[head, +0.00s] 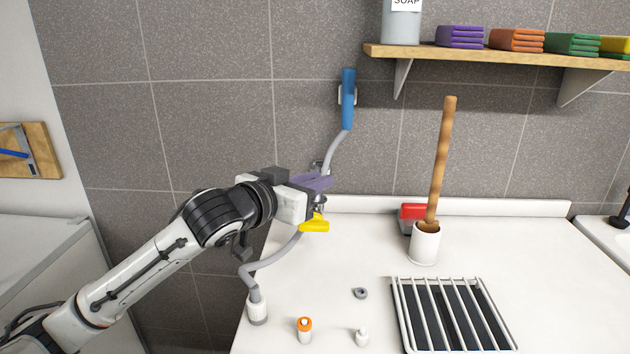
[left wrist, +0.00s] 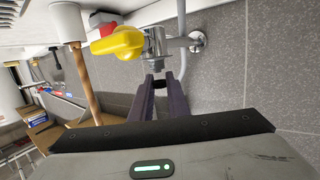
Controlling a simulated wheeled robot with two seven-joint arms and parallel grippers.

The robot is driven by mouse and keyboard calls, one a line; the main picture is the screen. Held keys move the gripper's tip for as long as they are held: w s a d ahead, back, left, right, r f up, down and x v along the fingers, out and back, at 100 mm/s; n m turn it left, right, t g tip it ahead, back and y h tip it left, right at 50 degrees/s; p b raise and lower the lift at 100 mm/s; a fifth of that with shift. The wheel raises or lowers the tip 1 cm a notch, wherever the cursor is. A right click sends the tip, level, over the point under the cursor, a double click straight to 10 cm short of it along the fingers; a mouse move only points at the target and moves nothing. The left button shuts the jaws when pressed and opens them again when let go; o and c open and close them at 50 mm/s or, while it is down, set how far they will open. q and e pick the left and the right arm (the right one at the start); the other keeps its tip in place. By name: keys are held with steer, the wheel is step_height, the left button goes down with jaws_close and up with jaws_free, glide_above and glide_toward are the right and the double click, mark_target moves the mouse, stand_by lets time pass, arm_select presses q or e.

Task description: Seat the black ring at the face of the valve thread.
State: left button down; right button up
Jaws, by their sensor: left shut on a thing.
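The valve is chrome with a yellow handle (head: 313,225). In the left wrist view the yellow handle (left wrist: 117,42) is left of the chrome valve body, and the valve's threaded end (left wrist: 155,65) points toward my fingers. My left gripper (head: 322,183), with purple fingers, is at the valve. In the left wrist view the left gripper (left wrist: 160,86) is shut on the small black ring (left wrist: 160,84). The ring sits at the fingertips, in front of the thread; I cannot tell whether it touches the face. The fingers hide the ring in the head view. My right gripper is out of view.
A grey hose ends in a white connector (head: 257,308) on the counter. A grey ring-like part (head: 360,293), an orange-capped bottle (head: 304,328) and a small white bottle (head: 362,338) lie in front. A plunger-like wooden handle (head: 443,160) stands in a white cup; a rack (head: 398,318) is right.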

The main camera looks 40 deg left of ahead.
arm_select(q)
steer(key=shift+f, duration=1.05)
stand_by(0.7)
